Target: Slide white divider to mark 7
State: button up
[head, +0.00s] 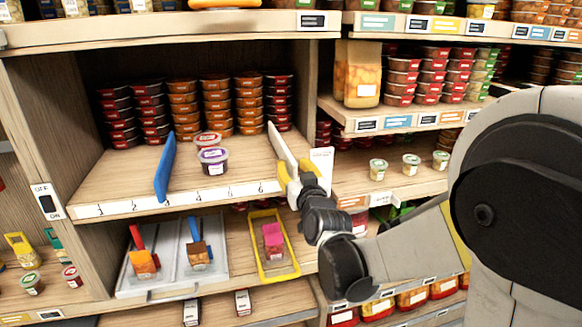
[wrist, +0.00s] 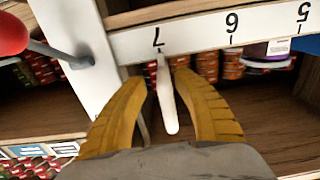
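The white divider (head: 283,150) stands upright on the upper shelf at its right end in the head view. In the wrist view the white divider (wrist: 167,100) lies in line with the printed 7 on the number strip (wrist: 195,38), its end close to that mark. My gripper (head: 288,172) is at the divider's front end. In the wrist view its yellow fingers (wrist: 160,78) stand apart on either side of the divider, with gaps showing on both sides. In the head view the strip (head: 180,198) shows lower numbers, and my gripper hides its right end.
A blue divider (head: 165,167) stands further left on the shelf. Purple-labelled and red-lidded tubs (head: 213,161) sit between the dividers, with stacked tubs (head: 216,105) behind. A shelf post with a white panel (head: 321,162) is close right of my gripper. A red-knobbed lever (wrist: 60,52) shows in the wrist view.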

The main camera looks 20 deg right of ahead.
jog(key=shift+a, duration=0.15)
jog(key=s, duration=1.2)
jog(key=s+f+g, duration=0.5)
jog(key=s, duration=0.5)
jog(key=s+f+g+b, duration=0.1)
jog(key=s+f+g, duration=0.5)
jog(key=s, duration=0.4)
jog(key=shift+s, duration=0.15)
dwell(0.7)
